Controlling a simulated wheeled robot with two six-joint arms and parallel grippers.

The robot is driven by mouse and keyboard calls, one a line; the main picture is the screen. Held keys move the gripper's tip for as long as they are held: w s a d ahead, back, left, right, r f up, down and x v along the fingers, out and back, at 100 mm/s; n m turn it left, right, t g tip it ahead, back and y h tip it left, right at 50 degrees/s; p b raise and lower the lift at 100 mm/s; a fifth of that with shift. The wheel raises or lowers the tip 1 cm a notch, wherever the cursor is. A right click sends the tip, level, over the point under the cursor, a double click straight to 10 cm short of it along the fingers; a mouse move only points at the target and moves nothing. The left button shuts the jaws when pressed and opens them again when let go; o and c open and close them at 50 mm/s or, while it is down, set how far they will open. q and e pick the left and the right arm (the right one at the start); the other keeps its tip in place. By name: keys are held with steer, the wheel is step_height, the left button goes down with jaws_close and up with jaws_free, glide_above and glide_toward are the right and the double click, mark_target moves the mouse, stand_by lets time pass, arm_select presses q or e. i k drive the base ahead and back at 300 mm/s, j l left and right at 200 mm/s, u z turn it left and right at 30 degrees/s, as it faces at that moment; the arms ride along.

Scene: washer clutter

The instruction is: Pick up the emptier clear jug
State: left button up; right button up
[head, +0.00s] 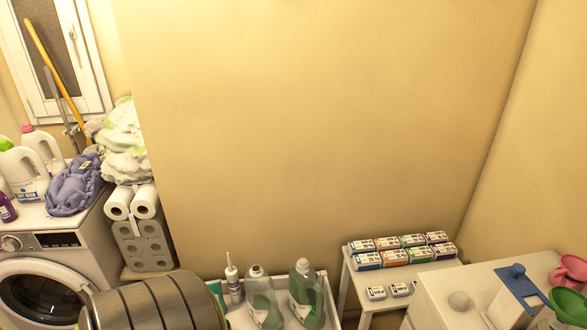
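Two clear jugs with greenish contents stand side by side at the bottom centre, in a white-edged tray or cart top. The left clear jug (261,296) looks paler in its upper part. The right clear jug (304,297) stands slightly higher in the picture and looks greener. Their exact liquid levels are hard to tell at this size. Both stand upright, and neither is held. Neither of my grippers is in view.
A white nozzle bottle (233,282) stands left of the jugs. A large ribbed grey cylinder (150,307) fills the lower left, near the washer (45,270). A small table (352,283) with several boxes stands right. A white cabinet (440,300) is at lower right.

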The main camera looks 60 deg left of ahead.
mark_target(262, 303)
steer(key=u, duration=2.05)
